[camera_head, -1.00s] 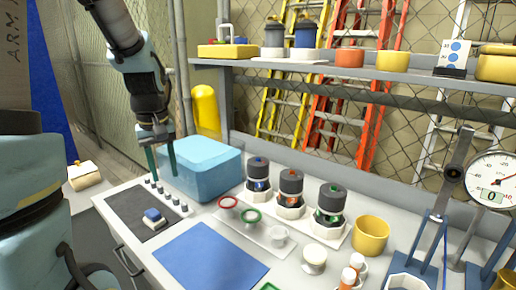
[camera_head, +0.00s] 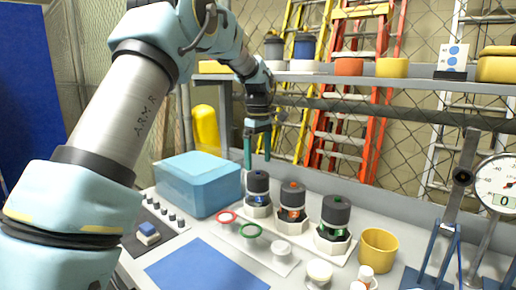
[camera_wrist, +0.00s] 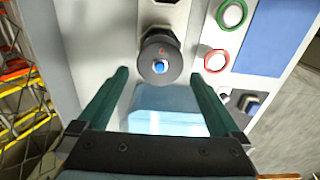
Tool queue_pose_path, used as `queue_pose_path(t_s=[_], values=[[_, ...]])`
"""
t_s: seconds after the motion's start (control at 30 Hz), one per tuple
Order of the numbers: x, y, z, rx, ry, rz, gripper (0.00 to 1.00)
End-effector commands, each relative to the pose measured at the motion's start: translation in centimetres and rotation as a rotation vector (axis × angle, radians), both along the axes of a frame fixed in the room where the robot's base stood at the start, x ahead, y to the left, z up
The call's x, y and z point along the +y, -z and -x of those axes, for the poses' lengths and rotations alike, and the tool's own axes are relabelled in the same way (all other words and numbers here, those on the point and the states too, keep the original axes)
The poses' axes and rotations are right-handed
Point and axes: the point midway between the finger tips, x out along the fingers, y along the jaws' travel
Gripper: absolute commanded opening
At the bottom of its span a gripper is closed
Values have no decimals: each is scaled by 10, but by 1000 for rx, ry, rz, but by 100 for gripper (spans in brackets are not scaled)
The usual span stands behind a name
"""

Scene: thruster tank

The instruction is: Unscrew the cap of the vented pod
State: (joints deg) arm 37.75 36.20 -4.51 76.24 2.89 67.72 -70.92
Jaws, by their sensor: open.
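Three pods with dark grey caps stand in white bases in a row on a white rack: the blue-marked pod (camera_head: 258,184), the orange-marked pod (camera_head: 292,194) and the green-marked pod (camera_head: 335,210). I cannot tell which is the vented one. My gripper (camera_head: 257,163) is open and empty, pointing down above the blue-marked pod, apart from it.
A light blue box (camera_head: 198,187) stands left of the pods. A yellow cup (camera_head: 378,249) and a gauge (camera_head: 497,184) are at right. A blue mat (camera_head: 205,268) is bare. A shelf (camera_head: 345,80) runs behind.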

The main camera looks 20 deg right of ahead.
Motion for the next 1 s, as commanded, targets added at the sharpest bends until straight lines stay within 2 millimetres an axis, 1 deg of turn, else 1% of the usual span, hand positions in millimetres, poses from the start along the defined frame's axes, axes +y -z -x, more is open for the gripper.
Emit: queue_pose_path(t_s=[0.03, 0.2, 0.3, 0.4, 0.57, 0.83, 1.0], values=[[1, 9, 1, 4, 0, -3, 100], [1, 38, 0, 3, 0, -2, 100], [1, 52, 0, 2, 0, -2, 100], [1, 62, 0, 0, 0, -1, 100], [1, 71, 0, 0, 0, 0, 100], [1, 72, 0, 0, 1, 1, 100], [1, 72, 0, 0, 1, 1, 81]])
